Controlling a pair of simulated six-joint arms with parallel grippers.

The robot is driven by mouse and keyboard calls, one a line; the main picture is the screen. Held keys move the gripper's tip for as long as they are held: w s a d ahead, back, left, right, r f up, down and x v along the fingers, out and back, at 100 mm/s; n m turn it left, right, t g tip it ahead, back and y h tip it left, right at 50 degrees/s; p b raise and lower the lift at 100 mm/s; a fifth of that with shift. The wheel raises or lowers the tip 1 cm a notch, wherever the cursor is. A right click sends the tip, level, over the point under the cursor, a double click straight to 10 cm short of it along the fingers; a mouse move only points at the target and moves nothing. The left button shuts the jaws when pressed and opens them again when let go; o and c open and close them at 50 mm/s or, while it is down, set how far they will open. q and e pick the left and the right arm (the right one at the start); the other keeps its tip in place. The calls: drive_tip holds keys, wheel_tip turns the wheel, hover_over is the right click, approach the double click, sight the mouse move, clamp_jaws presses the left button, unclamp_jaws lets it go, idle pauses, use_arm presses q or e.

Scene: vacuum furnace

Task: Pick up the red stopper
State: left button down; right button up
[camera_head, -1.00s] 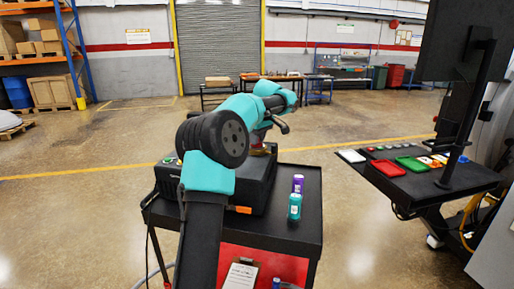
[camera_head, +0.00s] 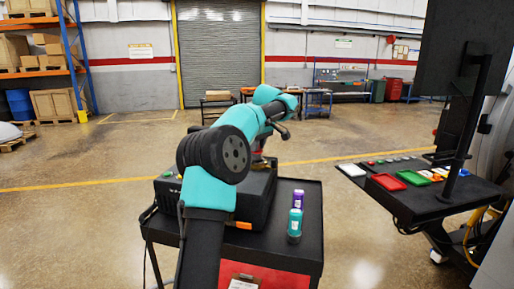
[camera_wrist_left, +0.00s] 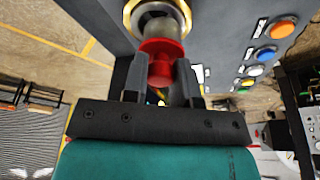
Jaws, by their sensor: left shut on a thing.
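The red stopper (camera_wrist_left: 160,62) shows in the left wrist view, at the end of a pale metal neck in a brass-coloured ring (camera_wrist_left: 158,14). My left gripper (camera_wrist_left: 160,78) has its two dark fingers on either side of the stopper and is shut on it. The stopper still appears to be at the neck. My right gripper is not in view.
A purple bottle (camera_head: 298,199) and a teal bottle (camera_head: 294,226) stand on the black cart top (camera_head: 312,210), right of the machine. Coloured buttons (camera_wrist_left: 265,54) line the panel beside the gripper. A control desk (camera_head: 430,200) with red and green trays stands at the right.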

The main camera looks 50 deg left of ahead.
use_arm(q)
drive_tip(key=s+d+r, duration=0.1)
drive_tip(key=s+d, duration=0.9)
drive_tip(key=d, duration=0.1)
drive_tip(key=shift+d+r, duration=0.2)
drive_tip(key=shift+d, duration=0.05)
idle(0.3)
